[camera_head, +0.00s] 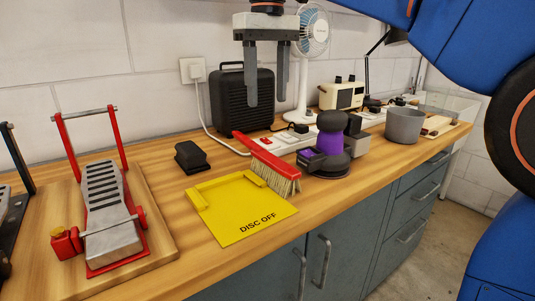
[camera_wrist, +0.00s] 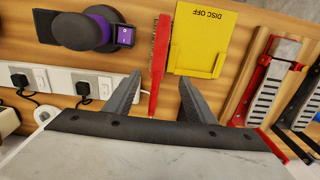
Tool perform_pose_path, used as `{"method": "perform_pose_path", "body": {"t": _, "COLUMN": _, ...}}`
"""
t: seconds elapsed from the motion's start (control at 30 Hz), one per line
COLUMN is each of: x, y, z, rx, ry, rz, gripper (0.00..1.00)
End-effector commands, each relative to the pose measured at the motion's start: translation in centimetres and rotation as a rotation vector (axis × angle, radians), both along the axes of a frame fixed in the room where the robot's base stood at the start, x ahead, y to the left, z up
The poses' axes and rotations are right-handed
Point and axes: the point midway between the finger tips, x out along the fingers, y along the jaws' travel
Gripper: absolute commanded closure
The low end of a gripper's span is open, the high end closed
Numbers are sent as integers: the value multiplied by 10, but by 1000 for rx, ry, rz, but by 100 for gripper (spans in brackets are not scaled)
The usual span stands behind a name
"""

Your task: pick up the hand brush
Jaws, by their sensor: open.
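The hand brush (camera_head: 264,160) has a red back and handle with pale bristles. It lies on the wooden bench along the right edge of a yellow sheet marked DISC OFF (camera_head: 240,222). My gripper (camera_head: 266,100) hangs above the bench with its two fingers apart and nothing between them, higher than the brush. In the wrist view the brush (camera_wrist: 159,60) shows as a narrow red strip, its handle end in the gap between the two fingertips (camera_wrist: 160,82). I cannot tell the exact height gap.
A purple and black tool (camera_head: 331,140) stands close right of the brush. A power strip (camera_head: 289,141) with plugs runs behind it. A black heater (camera_head: 243,98) and a white fan (camera_head: 303,100) stand at the back. A red-framed pedal (camera_head: 105,205) is at left.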

Motion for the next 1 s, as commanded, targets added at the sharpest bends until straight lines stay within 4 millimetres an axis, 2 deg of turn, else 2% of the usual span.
{"method": "perform_pose_path", "body": {"t": 0.5, "x": -1, "y": -1, "z": -90, "rx": -2, "ry": 3, "rz": -1, "gripper": 50}}
{"method": "perform_pose_path", "body": {"t": 0.63, "x": 0, "y": -1, "z": -104, "rx": -1, "ry": 2, "rz": -1, "gripper": 50}}
{"method": "perform_pose_path", "body": {"t": 0.87, "x": 1, "y": -1, "z": -116, "rx": -1, "ry": 2, "rz": -1, "gripper": 50}}
{"method": "perform_pose_path", "body": {"t": 1.0, "x": 3, "y": -1, "z": -135, "rx": -2, "ry": 3, "rz": -1, "gripper": 50}}
